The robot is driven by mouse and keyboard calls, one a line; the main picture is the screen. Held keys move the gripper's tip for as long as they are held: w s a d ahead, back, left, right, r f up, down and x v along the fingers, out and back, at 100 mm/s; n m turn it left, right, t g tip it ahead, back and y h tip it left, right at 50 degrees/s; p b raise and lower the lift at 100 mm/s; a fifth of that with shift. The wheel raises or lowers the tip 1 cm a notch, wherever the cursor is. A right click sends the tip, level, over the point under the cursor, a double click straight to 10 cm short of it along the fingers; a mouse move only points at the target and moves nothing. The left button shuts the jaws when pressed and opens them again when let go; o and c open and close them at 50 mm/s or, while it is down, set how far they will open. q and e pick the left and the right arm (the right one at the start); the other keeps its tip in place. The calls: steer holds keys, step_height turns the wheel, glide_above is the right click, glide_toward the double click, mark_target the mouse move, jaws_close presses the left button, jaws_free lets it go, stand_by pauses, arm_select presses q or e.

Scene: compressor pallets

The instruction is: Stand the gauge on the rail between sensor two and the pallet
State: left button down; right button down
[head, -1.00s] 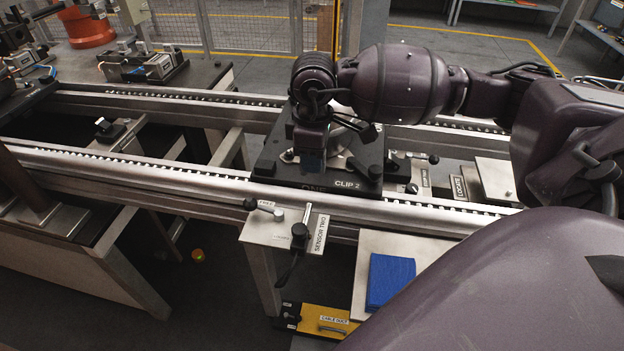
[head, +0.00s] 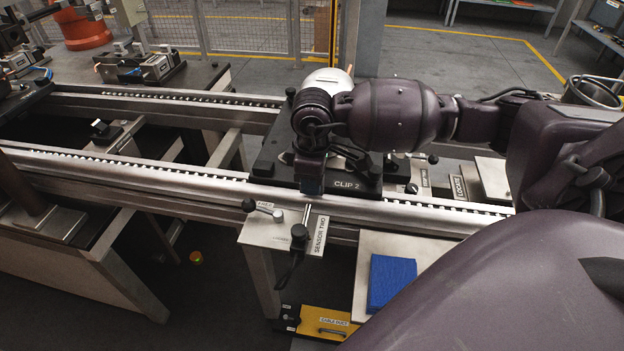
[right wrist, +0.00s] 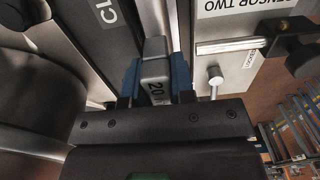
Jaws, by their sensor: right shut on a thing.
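The gauge (right wrist: 155,72) is a small grey block marked 20. My right gripper (right wrist: 154,85) is shut on it, with a blue finger on each side. In the head view my right gripper (head: 310,186) points down at the near edge of the pallet, and the gauge is hidden. The pallet (head: 268,163) is a black plate marked CLIP 2 on the rails. Sensor two (head: 319,236) is a labelled bracket on the near side of the near rail (head: 200,180). In the wrist view the gauge is over the rail, between pallet and sensor plate; contact cannot be told.
A blue block (head: 391,281) lies on a pale plate at the right front. The far rail (head: 190,100) runs behind. The near rail is clear to the left.

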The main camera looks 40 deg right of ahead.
steer(key=shift+f, duration=0.4)
steer(key=shift+f+b, duration=0.15)
steer(key=shift+b, duration=0.25)
steer(key=c, duration=1)
jaws_free()
steer(key=shift+o, duration=0.2)
steer(key=shift+r+p, duration=0.35)
steer(key=shift+r, duration=0.05)
step_height(320, 180, up, 11)
steer(key=shift+r+p, duration=0.1)
steer(key=shift+p, duration=0.45)
steer(key=shift+r, duration=0.6)
